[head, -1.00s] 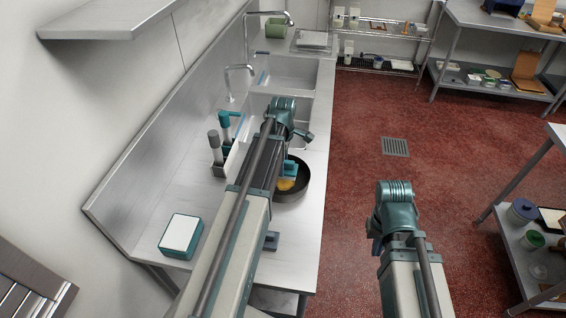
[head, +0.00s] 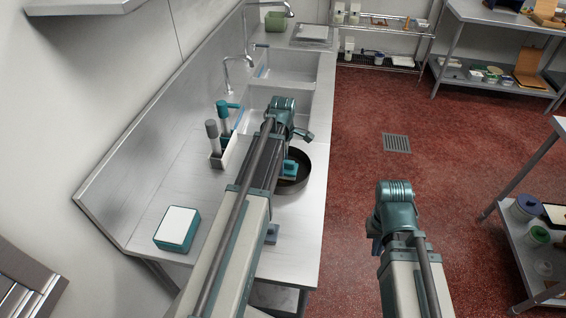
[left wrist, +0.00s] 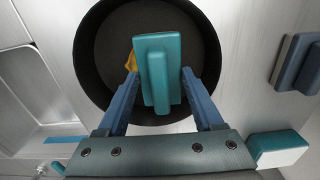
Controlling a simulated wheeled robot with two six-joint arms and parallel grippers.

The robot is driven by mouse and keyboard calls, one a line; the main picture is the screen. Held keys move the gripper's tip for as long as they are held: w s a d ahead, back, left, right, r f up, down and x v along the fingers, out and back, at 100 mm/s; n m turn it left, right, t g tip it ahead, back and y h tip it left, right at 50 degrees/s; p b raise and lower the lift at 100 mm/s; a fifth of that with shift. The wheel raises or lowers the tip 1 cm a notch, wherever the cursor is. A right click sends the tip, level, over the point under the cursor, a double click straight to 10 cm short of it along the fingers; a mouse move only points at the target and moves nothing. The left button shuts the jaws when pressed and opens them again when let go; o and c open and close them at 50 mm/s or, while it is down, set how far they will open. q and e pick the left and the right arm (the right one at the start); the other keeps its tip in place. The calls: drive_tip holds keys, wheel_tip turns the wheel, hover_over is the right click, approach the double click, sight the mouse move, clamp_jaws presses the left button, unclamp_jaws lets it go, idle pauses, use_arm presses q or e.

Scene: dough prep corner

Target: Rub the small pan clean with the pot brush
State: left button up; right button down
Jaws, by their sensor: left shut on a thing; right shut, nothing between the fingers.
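The small pan (head: 305,181) is dark and round and sits on the steel counter, partly hidden by my left arm in the head view. It also shows in the left wrist view (left wrist: 95,62). My left gripper (left wrist: 160,82) is shut on the teal pot brush (left wrist: 158,45), a block with a raised grip, held over the pan's inside. I cannot tell whether the brush touches the pan floor. A yellow-orange patch (left wrist: 130,62) shows at the brush's left edge. The brush also shows in the head view (head: 291,168). My right gripper (head: 376,245) is shut and empty, out over the floor.
A teal box with a white top (head: 178,228) stands on the counter's near left. A blue-grey block (head: 272,234) lies near the front edge. A holder (head: 219,160) with upright handled tools stands left of the pan. Sinks (head: 285,67) lie beyond.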

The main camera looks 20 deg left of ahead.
use_arm(q)
drive_tip(key=shift+f+b, duration=1)
drive_tip(key=shift+f, duration=0.05)
drive_tip(key=shift+w+a+r, duration=0.1)
drive_tip(key=shift+w+a, duration=0.15)
drive_tip(key=shift+w, duration=0.65)
drive_tip(key=shift+w+a+r, duration=0.1)
drive_tip(key=shift+w+a, duration=0.1)
drive_tip(key=shift+w, duration=0.65)
drive_tip(key=shift+f, duration=0.25)
drive_tip(key=shift+s, duration=0.1)
drive_tip(key=shift+c, duration=0.6)
drive_tip(key=shift+s+d+r, duration=0.1)
drive_tip(key=shift+s+d, duration=0.15)
drive_tip(key=shift+s, duration=0.65)
drive_tip(key=shift+s+d+r, duration=0.1)
drive_tip(key=shift+s+d, duration=0.15)
drive_tip(key=shift+s, duration=0.6)
drive_tip(key=shift+a+f, duration=0.2)
drive_tip(key=shift+a, duration=0.15)
